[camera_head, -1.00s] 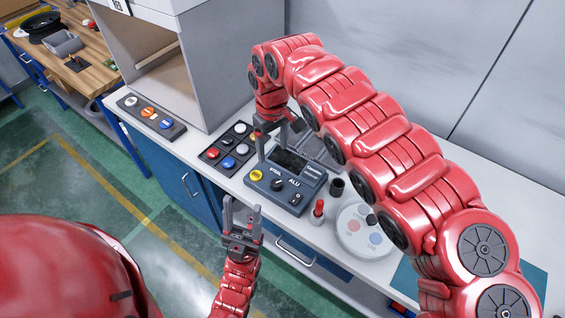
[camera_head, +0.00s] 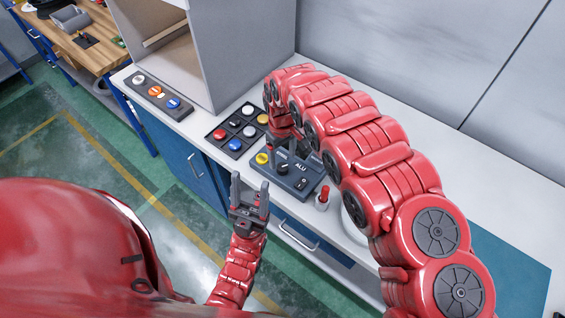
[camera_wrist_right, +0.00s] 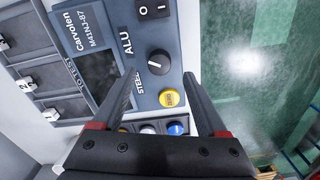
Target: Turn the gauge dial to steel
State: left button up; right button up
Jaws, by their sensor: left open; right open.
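The gauge (camera_head: 297,187) is a dark blue-grey box on the white bench, also seen in the right wrist view (camera_wrist_right: 95,45). Its black round dial (camera_wrist_right: 159,62) has a white pointer mark and sits between the labels ALU (camera_wrist_right: 126,42) and STEEL (camera_wrist_right: 138,84); which label the mark points to is hard to tell. The dial also shows in the head view (camera_head: 282,168). My right gripper (camera_head: 290,150) is open above the gauge; in the wrist view its fingertips (camera_wrist_right: 160,77) straddle the dial area, holding nothing. My left gripper (camera_head: 250,188) is open and empty, in front of the bench edge.
A yellow button (camera_wrist_right: 169,98) and a rocker switch (camera_wrist_right: 155,10) flank the dial. A tray of coloured knobs (camera_head: 222,136) lies left of the gauge, a red-topped part (camera_head: 323,195) right of it. A button strip (camera_head: 160,95) and grey cabinet (camera_head: 240,50) stand further left.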

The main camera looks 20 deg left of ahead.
aim_at(282, 166)
jog(key=shift+f+p, duration=0.6)
jog(key=shift+f, duration=1.55)
grip_shut()
